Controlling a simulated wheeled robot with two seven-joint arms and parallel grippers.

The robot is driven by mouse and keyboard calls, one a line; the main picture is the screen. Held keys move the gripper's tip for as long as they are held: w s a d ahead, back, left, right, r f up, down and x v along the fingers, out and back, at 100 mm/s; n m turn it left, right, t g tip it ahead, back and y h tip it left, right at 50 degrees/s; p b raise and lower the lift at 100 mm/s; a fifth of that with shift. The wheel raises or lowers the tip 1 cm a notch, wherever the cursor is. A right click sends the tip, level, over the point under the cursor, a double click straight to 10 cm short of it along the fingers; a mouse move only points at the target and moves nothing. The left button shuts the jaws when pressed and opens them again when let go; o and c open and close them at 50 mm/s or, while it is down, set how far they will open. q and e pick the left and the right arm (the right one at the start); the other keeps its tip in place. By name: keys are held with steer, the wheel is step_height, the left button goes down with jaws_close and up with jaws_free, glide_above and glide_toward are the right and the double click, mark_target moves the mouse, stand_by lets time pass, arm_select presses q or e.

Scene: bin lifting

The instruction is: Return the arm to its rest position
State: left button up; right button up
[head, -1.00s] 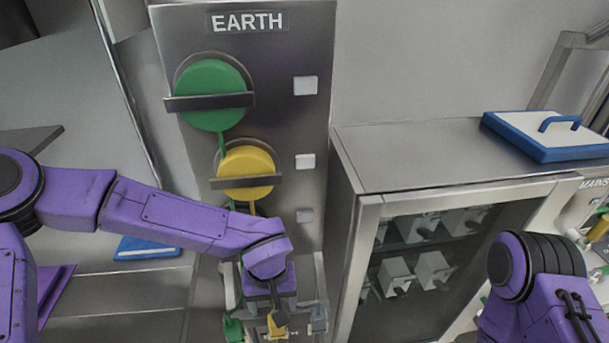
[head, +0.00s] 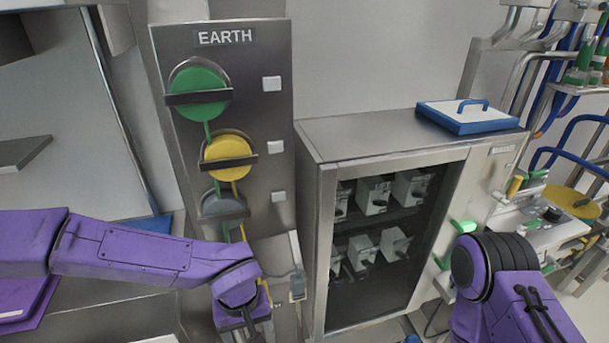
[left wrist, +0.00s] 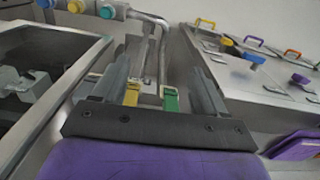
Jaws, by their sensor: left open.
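My left arm (head: 150,255) comes in from the left in the head view, its forearm nearly level and its wrist bent down at the lower middle. Its gripper is mostly cut off by the bottom edge there. In the left wrist view my left gripper (left wrist: 160,88) is open, its two grey fingers wide apart. A yellow piece (left wrist: 132,93) and a green piece (left wrist: 170,98) show between the fingers; I cannot tell how far beyond them they lie. Part of my right arm (head: 500,280) shows at the lower right; its gripper is out of view.
A metal panel marked EARTH (head: 255,60) with green (head: 198,105), yellow (head: 228,150) and grey knobs stands behind the left arm. A steel cabinet (head: 312,225) with a dark front stands right of it. A blue-edged white lid (head: 465,115) lies on the cabinet.

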arm_select(q)
steer(key=s+a+f+n+t+y+b, duration=0.1)
steer(key=a+f+n+t+y+b, duration=0.25)
steer(key=f, duration=0.55)
steer(key=s+a+f+n+t+b, duration=0.15)
steer(key=a+f+n, duration=0.25)
steer(key=a+f, duration=0.4)
steer(key=s+a+f+m+g+b, duration=0.1)
steer(key=s+a+f+m+b, duration=0.3)
steer(key=s+f, duration=1)
steer(key=s+a+b, duration=0.1)
steer(key=a+b, duration=0.1)
steer(key=a, duration=0.1)
steer(key=shift+a+f+g, duration=0.15)
steer(key=shift+f+g, duration=0.2)
steer(key=shift+g, duration=0.05)
arm_select(e)
step_height(320, 180, down, 11)
steer(key=shift+w, duration=0.15)
